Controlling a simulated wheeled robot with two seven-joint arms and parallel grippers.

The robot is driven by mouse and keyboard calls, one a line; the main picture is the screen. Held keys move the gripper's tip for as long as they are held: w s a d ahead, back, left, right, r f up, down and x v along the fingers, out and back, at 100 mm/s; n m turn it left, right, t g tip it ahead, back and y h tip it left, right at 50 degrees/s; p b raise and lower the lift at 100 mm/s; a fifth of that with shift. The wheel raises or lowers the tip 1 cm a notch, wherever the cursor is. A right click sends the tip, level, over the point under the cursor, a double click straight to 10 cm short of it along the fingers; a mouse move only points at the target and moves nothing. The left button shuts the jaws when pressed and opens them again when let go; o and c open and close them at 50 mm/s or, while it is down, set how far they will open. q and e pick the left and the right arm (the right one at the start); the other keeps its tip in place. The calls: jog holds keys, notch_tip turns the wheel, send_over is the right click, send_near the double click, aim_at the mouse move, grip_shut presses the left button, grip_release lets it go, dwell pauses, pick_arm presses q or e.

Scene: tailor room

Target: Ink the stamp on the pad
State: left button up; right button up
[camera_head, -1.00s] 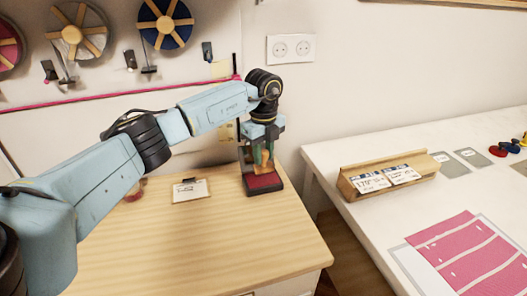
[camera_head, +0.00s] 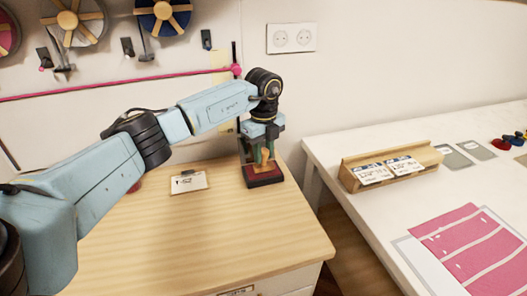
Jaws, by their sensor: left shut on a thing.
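My left gripper (camera_head: 262,150) points down at the back right of the wooden cabinet top and is shut on the stamp (camera_head: 265,166), of which a small wooden part shows between the fingers. The ink pad (camera_head: 265,178), dark-cased with a red surface, lies directly below. The stamp's lower end is at the pad's surface; I cannot tell for sure whether they touch. The fingers hide much of the stamp. My right gripper is not in view.
A small card on a clipboard (camera_head: 188,181) lies left of the pad on the wooden top (camera_head: 200,240). The front of this top is clear. A white table (camera_head: 345,210) to the right bears a wooden card holder (camera_head: 420,157) and pink fabric (camera_head: 475,245). Spools hang on the wall behind.

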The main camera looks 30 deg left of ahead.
pick_arm(q)
jog(key=shift+f, duration=0.2)
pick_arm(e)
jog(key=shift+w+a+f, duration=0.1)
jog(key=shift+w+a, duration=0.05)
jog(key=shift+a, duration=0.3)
pick_arm(q)
jog(key=shift+f, duration=0.4)
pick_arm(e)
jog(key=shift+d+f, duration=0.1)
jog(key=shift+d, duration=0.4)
